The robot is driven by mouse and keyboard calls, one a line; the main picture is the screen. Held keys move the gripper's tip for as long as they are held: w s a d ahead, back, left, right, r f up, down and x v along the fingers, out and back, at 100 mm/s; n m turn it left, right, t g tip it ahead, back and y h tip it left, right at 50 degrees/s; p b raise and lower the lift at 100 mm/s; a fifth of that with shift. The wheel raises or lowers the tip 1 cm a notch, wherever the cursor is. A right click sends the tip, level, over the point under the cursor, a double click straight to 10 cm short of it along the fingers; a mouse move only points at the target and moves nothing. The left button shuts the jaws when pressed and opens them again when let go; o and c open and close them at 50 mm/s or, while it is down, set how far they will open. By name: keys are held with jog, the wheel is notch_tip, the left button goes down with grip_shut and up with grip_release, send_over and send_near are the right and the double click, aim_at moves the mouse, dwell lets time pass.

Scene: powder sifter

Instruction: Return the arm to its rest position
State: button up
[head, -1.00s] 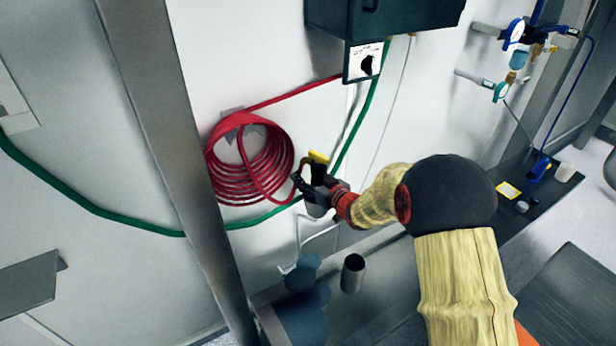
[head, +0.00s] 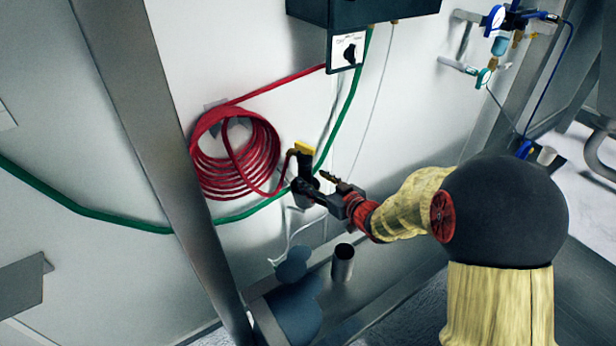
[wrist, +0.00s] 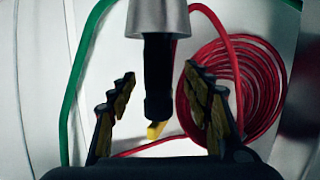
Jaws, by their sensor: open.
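My gripper (head: 314,182) is open and empty, on the near right side of a black tool with a yellow top (head: 304,148). The tool stands by the wall at the end of the red hose. In the wrist view the tool's black body (wrist: 158,80) shows beyond and between my two spread fingers (wrist: 165,98), apart from both. A grey metal cup or sleeve (wrist: 158,18) meets the tool's far end. In the head view my fingers partly hide the tool's lower part.
A coiled red hose (head: 235,165) hangs on the white wall, with a green hose (head: 110,223) passing below it. A dark box (head: 362,10) with a knob panel is above. A metal cylinder (head: 343,263) stands below my gripper. A grey post (head: 150,150) rises at left.

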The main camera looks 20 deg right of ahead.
jog(key=shift+s+d, duration=0.1)
jog(key=shift+s, duration=0.15)
jog(key=shift+r, duration=0.1)
jog(key=shift+w+d+r+h, duration=0.1)
jog(key=shift+r+h, duration=0.1)
jog(key=shift+h, duration=0.1)
jog(key=s+d+r+m+g+h, duration=0.3)
jog(key=s+d+r+h, duration=0.25)
jog(key=s+r, duration=0.45)
jog(key=s+a+g, duration=0.3)
jog(key=s, duration=0.9)
jog(key=s+a+m+g, duration=0.1)
jog(key=s+a, duration=0.3)
jog(key=s, duration=0.9)
jog(key=shift+a+g+y, duration=0.3)
jog(key=shift+g+y, duration=0.15)
jog(key=shift+g, duration=0.45)
